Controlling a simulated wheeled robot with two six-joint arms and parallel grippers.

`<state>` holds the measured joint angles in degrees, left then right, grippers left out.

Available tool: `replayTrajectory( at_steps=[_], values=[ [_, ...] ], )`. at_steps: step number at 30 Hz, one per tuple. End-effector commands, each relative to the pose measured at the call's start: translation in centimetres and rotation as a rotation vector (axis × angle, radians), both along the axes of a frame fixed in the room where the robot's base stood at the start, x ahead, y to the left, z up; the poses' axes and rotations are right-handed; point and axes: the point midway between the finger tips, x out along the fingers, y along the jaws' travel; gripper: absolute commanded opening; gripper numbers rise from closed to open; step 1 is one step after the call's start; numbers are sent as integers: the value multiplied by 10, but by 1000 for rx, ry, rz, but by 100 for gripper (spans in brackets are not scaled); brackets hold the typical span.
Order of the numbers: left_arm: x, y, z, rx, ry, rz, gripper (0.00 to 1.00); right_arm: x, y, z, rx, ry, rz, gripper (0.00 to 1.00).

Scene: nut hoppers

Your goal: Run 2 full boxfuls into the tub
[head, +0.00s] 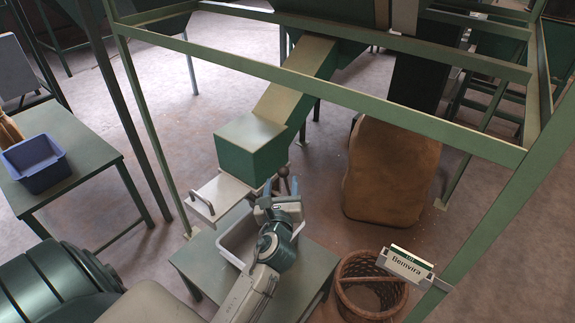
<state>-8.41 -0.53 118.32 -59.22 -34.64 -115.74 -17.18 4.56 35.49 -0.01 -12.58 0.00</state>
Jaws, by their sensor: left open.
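A green box (250,150) sits at the lower end of a sloping chute (296,85). A pale slide plate (217,196) with a bar handle (202,204) sticks out below its left side. A dark knobbed handle (283,172) shows to the lower right of the box. A light grey tub (232,252) stands on a small green table under the box. My left arm covers its right part, and I cannot see what it holds. My left gripper (281,186) is open, its fingers at the knobbed handle; I cannot tell whether they touch it. My right gripper is not in view.
Green frame rails (325,92) cross in front of the chute. A wicker basket (368,287) and a sign reading "Bemvira" (405,264) are at lower right. A brown sack-like bulk (390,172) stands behind. A blue bin (36,163) is on the left table (95,150).

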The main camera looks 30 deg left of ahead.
Motion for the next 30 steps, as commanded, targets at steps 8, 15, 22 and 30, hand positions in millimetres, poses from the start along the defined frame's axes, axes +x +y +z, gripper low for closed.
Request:
replayTrajectory(
  at_steps=[8,15,22,30],
  values=[
    [46,26,2,0,0,-1,52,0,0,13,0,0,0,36],
    [63,35,0,-3,1,-1,52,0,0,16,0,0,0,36],
    [65,36,-1,-4,0,-1,52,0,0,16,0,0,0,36],
    [65,36,-1,-4,0,-1,10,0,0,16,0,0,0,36]
  ],
)
